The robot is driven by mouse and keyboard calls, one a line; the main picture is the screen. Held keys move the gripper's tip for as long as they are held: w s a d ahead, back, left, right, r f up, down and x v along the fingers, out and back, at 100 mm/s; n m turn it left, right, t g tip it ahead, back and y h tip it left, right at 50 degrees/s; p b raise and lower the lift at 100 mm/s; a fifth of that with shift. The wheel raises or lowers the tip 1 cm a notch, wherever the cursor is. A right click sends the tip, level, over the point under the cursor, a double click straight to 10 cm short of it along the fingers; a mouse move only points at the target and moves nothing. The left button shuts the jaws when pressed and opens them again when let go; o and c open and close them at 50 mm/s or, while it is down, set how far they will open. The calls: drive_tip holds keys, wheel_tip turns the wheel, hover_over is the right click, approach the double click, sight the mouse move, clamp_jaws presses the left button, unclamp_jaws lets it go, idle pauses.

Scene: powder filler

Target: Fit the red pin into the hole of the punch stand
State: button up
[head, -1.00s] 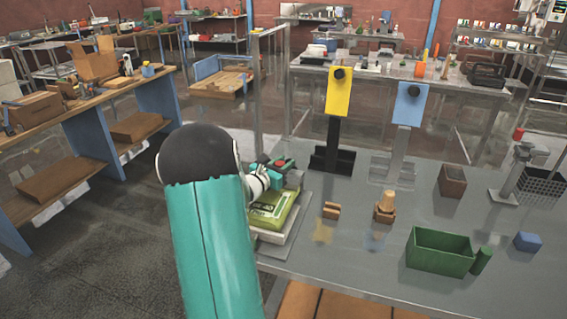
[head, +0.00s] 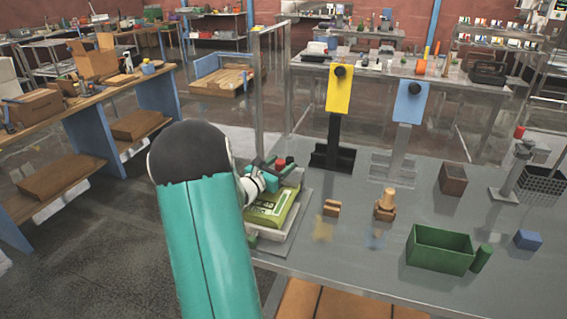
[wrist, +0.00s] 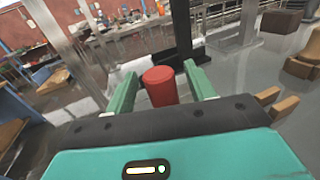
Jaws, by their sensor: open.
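The red pin (head: 281,161) shows its round top just beyond my gripper (head: 271,168) in the head view, above a green pack. In the wrist view the red pin (wrist: 160,88) stands between the two green fingers of my gripper (wrist: 160,72), with a narrow gap on each side. My gripper is open. The pin's lower part is hidden behind the gripper body. A grey stand with a column (head: 510,175) at the right of the table may be the punch stand; I cannot make out its hole.
The green pack (head: 268,214) lies in a pale tray (head: 278,238) at the table's left edge. A yellow panel (head: 341,92) and a blue panel (head: 409,103) stand behind. A green box (head: 438,252) and a blue block (head: 528,239) are at the right.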

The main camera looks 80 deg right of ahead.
drive_tip(key=v, duration=1.1)
drive_tip(key=shift+w+a, duration=0.1)
drive_tip(key=shift+a, duration=0.2)
